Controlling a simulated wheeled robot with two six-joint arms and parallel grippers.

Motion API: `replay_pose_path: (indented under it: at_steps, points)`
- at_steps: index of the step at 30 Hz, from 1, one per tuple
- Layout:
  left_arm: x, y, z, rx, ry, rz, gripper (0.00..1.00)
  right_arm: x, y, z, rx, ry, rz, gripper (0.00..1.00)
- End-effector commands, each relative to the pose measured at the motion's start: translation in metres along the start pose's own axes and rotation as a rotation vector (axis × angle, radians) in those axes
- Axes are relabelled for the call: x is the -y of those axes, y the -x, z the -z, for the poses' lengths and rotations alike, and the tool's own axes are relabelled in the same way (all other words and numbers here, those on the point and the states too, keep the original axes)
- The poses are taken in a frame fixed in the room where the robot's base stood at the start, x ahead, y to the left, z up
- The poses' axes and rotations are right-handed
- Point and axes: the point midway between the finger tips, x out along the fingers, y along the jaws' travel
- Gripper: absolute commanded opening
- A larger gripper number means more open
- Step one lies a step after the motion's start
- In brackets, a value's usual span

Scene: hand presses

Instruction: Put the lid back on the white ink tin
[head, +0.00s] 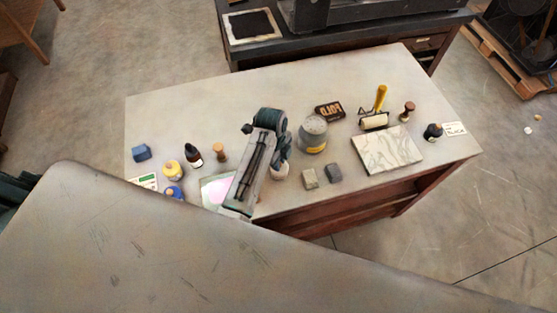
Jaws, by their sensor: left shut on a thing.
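The white ink tin (280,172) seems to be the small white round shape near the front edge of the table, just below my left gripper. My left gripper (281,156) is over it, pointing down, and partly hides it. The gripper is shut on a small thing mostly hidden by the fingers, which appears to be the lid. I cannot tell whether the held thing touches the tin. My right gripper is not in view.
A larger grey tin (313,134) stands close right of my left gripper. Two small blocks (322,175) lie at the front edge. A roller (374,121) and a marbled slab (387,149) are at right. Yellow (173,168) and blue (173,192) tins stand left. The table's back left is clear.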

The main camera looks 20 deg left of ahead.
Motion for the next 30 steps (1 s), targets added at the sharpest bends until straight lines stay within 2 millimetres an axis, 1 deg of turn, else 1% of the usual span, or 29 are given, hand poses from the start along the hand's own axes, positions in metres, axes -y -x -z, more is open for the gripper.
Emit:
replay_pose_path:
  at_steps: [5, 6, 8, 9, 10, 16, 19, 20, 30]
  points:
    - [-0.0001, 0.0000, 0.0000, 0.000, 0.000, 0.000, 0.00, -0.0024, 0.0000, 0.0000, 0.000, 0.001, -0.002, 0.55]
    - [-0.0001, 0.0000, 0.0000, 0.000, 0.000, 0.000, 0.20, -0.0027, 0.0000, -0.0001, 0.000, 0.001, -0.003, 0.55]
    - [-0.0001, 0.0000, 0.0000, 0.000, 0.000, 0.000, 0.32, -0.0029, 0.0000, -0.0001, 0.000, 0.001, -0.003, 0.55]
    - [-0.0001, 0.0000, 0.0000, 0.000, 0.000, 0.000, 0.39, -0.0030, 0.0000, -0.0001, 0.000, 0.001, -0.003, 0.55]
    - [-0.0001, 0.0000, 0.0000, 0.000, 0.000, 0.000, 0.43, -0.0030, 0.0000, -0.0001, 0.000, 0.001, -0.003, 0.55]
    - [-0.0001, 0.0000, 0.0000, 0.000, 0.000, 0.000, 0.43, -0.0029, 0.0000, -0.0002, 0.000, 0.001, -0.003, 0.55]
    - [-0.0001, 0.0000, 0.0000, 0.000, 0.000, 0.000, 0.63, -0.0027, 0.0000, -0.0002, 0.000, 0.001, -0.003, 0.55]
    - [-0.0001, 0.0000, 0.0000, 0.000, 0.000, 0.000, 0.65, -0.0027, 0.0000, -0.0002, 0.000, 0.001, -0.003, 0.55]
    - [0.0002, 0.0028, 0.0004, 0.000, 0.000, 0.001, 0.65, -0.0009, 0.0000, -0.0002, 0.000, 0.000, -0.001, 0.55]
